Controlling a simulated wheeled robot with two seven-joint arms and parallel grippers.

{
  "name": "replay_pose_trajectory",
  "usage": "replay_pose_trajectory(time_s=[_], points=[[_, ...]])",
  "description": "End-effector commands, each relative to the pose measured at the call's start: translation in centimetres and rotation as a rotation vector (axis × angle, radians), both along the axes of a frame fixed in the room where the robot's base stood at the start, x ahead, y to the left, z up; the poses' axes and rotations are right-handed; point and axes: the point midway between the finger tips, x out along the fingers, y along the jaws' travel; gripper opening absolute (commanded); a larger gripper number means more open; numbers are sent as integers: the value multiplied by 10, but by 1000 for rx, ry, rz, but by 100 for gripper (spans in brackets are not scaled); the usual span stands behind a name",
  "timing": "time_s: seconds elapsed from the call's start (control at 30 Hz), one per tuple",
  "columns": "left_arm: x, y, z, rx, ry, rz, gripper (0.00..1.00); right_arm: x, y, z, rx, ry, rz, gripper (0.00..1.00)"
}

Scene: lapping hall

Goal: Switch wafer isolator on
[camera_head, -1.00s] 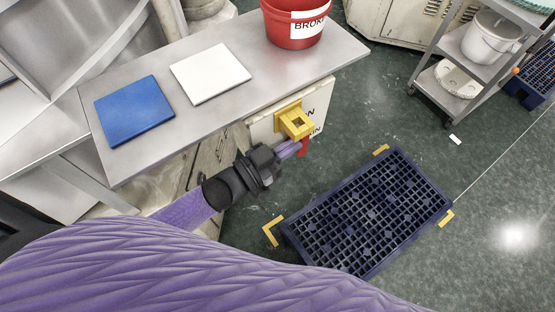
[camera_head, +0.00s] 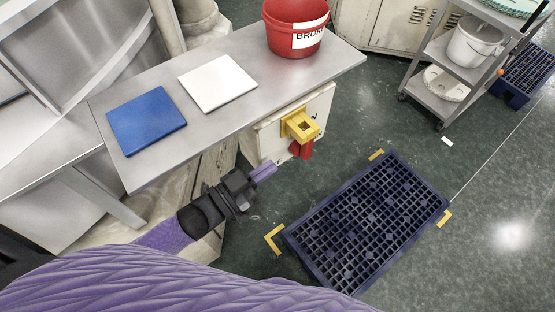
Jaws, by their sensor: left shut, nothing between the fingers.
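The isolator is a cream box (camera_head: 270,138) under the front edge of the steel bench, with partly hidden dark lettering on its face. A yellow bracket (camera_head: 301,126) sticks out from it, and a red handle (camera_head: 302,149) hangs down just below the bracket. My left gripper (camera_head: 265,172) is shut and empty. Its purple fingertips are to the left of and below the red handle, apart from it in the picture. My right gripper does not show.
The steel bench (camera_head: 150,176) carries a blue plate (camera_head: 147,121), a white plate (camera_head: 217,81) and a red bucket (camera_head: 296,28). A dark blue grid pallet (camera_head: 365,222) lies on the floor between yellow corner marks. A grey cart (camera_head: 432,92) stands at the upper right.

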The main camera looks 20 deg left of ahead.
Motion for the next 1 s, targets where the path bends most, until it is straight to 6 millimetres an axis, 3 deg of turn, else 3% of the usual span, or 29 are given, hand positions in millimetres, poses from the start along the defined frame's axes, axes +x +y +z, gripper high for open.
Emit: replay_pose_trajectory(time_s=[0.2,0.4,0.9,0.97,1.0], points=[[-34,26,0,2,4,0,0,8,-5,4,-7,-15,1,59],[-51,40,0,1,1,0,0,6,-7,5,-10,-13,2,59],[-53,41,-1,1,2,2,0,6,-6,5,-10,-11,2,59],[-51,44,-12,21,27,27,0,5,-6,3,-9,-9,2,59],[-50,50,-29,53,71,65,0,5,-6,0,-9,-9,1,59]])
